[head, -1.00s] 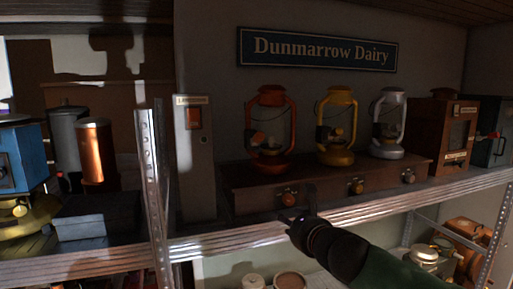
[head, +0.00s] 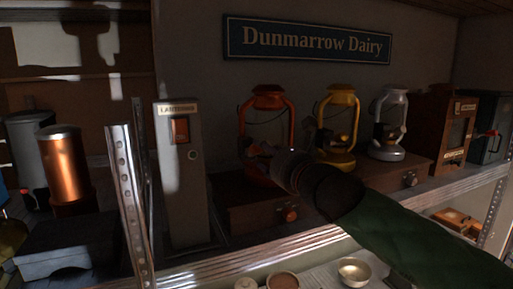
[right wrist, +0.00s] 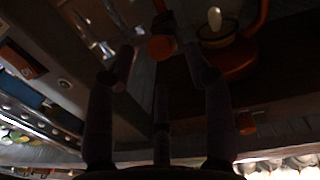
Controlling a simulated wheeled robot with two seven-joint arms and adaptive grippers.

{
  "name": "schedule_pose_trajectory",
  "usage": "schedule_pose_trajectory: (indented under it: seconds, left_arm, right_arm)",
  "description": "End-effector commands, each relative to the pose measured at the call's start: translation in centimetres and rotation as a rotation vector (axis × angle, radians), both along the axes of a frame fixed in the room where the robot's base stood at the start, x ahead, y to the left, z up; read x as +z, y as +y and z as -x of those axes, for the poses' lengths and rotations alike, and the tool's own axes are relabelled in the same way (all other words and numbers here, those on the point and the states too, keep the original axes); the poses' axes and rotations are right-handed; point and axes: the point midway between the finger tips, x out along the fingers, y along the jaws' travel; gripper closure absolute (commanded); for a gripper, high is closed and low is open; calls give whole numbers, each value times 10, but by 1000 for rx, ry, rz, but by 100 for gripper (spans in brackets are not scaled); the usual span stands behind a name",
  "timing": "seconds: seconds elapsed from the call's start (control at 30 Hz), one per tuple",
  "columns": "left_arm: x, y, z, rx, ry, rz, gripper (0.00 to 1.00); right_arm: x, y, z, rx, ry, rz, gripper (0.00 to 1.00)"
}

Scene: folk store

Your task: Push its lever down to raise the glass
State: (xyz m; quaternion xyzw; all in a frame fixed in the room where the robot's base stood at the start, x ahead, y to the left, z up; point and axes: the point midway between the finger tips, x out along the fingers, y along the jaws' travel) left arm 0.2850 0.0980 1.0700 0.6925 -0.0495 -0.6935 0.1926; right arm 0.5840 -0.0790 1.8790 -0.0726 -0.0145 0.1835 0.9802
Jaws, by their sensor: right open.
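The orange lantern (head: 268,97) stands upright on the wooden shelf box at the left of three lanterns. My right gripper (head: 256,158) is in front of its lower part, so its burner and base are partly hidden. In the right wrist view the gripper (right wrist: 160,68) is open, with its fingers spread. A round orange-brown knob (right wrist: 160,47), perhaps the lever's end, shows between the fingertips; I cannot tell whether they touch it. The lantern's orange base (right wrist: 235,65) is to the right there. My left gripper is not in view.
A yellow lantern (head: 341,98) and a silver lantern (head: 388,145) stand to the right on the same box. A grey post with a switch (head: 181,130) stands to the left. A metal shelf upright (head: 128,195) and a copper cylinder (head: 64,165) are further left.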

Motion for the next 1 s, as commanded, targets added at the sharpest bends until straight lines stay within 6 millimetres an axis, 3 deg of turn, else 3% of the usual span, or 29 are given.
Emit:
schedule_pose_trajectory:
  seconds: [0.1, 0.33, 0.8, 0.87, 1.0]
  left_arm:
    - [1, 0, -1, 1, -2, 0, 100]
    - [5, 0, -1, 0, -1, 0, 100]
    - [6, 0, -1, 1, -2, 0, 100]
    - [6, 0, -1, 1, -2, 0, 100]
    - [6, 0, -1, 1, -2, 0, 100]
  right_arm:
    - [-1, 8, -20, 0, 2, 1, 48]
    - [1, 17, -46, -1, 0, 0, 48]
    - [0, 21, -56, -1, 0, 1, 48]
    - [0, 21, -56, -1, 0, 1, 62]
    - [1, 21, -56, -1, -1, 1, 100]
